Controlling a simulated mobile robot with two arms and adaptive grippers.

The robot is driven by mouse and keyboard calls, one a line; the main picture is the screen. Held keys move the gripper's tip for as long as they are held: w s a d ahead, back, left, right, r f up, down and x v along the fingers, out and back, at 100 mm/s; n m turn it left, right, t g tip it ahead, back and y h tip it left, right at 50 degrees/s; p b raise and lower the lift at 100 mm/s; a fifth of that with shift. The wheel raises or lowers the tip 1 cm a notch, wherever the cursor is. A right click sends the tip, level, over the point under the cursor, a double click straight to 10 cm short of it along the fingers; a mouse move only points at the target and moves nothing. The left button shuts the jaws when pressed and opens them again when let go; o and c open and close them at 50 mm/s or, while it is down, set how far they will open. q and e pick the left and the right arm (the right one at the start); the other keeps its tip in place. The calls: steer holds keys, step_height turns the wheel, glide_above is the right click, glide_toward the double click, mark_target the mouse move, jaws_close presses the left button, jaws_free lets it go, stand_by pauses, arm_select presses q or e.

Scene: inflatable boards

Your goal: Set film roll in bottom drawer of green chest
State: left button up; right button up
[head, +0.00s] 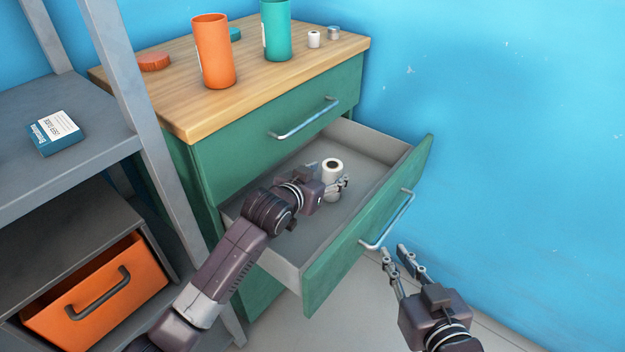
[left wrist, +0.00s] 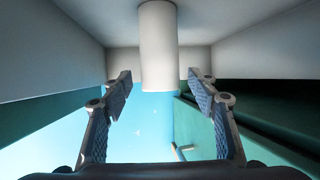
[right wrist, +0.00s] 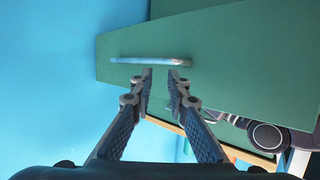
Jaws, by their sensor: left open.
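The film roll (head: 332,168), a white cylinder with a dark centre on top, stands upright inside the pulled-out lower drawer (head: 375,150) of the green chest (head: 280,95). It also shows in the left wrist view (left wrist: 158,45), seeming to rest on the drawer floor. My left gripper (head: 338,187) is inside the drawer at the roll, its fingers (left wrist: 158,90) open on either side with gaps to the roll. My right gripper (head: 396,254) is outside the drawer, below the drawer's metal handle (head: 388,222). Its fingers (right wrist: 160,80) are apart and empty, close to the handle (right wrist: 150,60).
The wooden chest top holds an orange cup (head: 213,55), a teal cup (head: 276,30), an orange lid (head: 153,62) and small items. A grey shelf (head: 65,190) with a boxed item (head: 54,133) and an orange bin (head: 95,295) stands at left. The drawer floor around the roll is clear.

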arm_select(q)
steer(key=p+v, duration=0.1)
steer(key=v, duration=0.3)
steer(key=shift+s+a+r, duration=0.15)
steer(key=shift+s, duration=0.05)
steer(key=p+v, duration=0.1)
steer(key=v, duration=0.3)
steer(key=shift+s, duration=0.1)
arm_select(e)
steer(key=s+d+f+g+h, duration=0.2)
steer(key=s+d+f+g, duration=0.2)
steer(key=s+f+g, duration=0.3)
steer(key=s+f, duration=0.3)
steer(key=s, duration=0.1)
steer(key=shift+d+f, duration=0.15)
steer(key=shift+f, duration=0.25)
